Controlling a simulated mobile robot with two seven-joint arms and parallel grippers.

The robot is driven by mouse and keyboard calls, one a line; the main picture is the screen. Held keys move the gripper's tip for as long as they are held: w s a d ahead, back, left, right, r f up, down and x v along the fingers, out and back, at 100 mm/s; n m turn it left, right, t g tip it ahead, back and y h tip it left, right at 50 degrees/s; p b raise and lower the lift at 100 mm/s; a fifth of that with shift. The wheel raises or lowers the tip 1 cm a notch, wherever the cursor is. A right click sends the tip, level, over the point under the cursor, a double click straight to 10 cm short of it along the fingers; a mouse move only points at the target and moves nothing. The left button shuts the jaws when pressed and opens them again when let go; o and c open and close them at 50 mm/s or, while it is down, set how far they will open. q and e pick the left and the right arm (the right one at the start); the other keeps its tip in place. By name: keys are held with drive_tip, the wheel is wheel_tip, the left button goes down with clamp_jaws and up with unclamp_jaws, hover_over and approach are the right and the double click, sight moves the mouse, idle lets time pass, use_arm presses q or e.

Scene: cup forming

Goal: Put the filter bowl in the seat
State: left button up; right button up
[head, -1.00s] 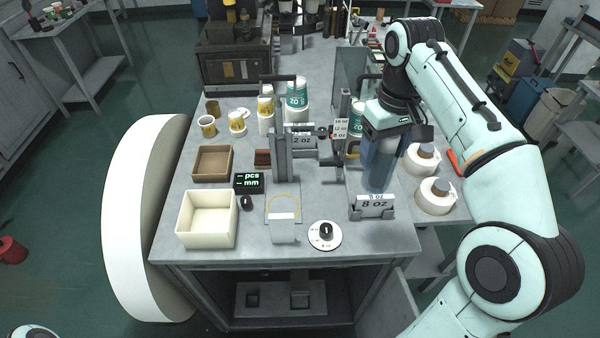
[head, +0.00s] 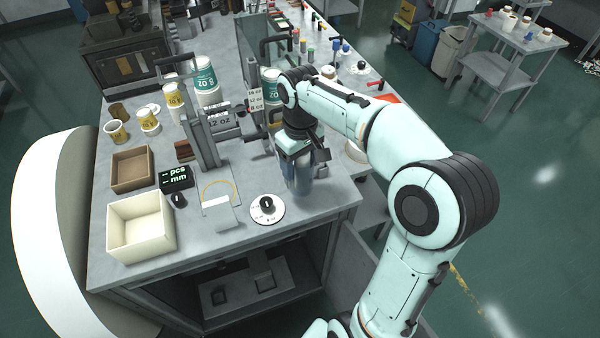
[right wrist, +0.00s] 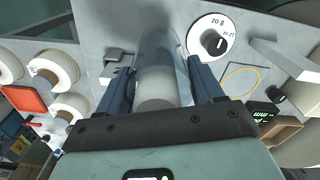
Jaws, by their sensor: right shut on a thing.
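My right gripper (head: 303,158) is shut on the filter bowl (head: 302,183), a clear bluish cylinder held roughly upright near the right front part of the bench. In the right wrist view the clear bowl (right wrist: 160,48) lies between the two dark blue fingers (right wrist: 160,88), with a whitish cylindrical part (right wrist: 157,86) showing within it. I cannot tell from these frames whether the bowl touches the bench. I cannot make out the seat in these views. My left gripper is not in view.
A round white dial (head: 267,208) is left of the bowl. A cream box (head: 140,228), brown tray (head: 131,168), small display (head: 176,178) and grey press (head: 205,140) stand farther left. White rolls (right wrist: 55,68) show in the wrist view.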

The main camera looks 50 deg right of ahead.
drive_tip(key=shift+s+f, duration=0.1)
drive_tip(key=shift+f, duration=1.8)
drive_tip(key=shift+f+b, duration=0.2)
drive_tip(key=shift+b, duration=0.15)
drive_tip(key=o, duration=1.1)
drive_tip(key=shift+c, duration=0.2)
drive_tip(key=shift+r, duration=0.1)
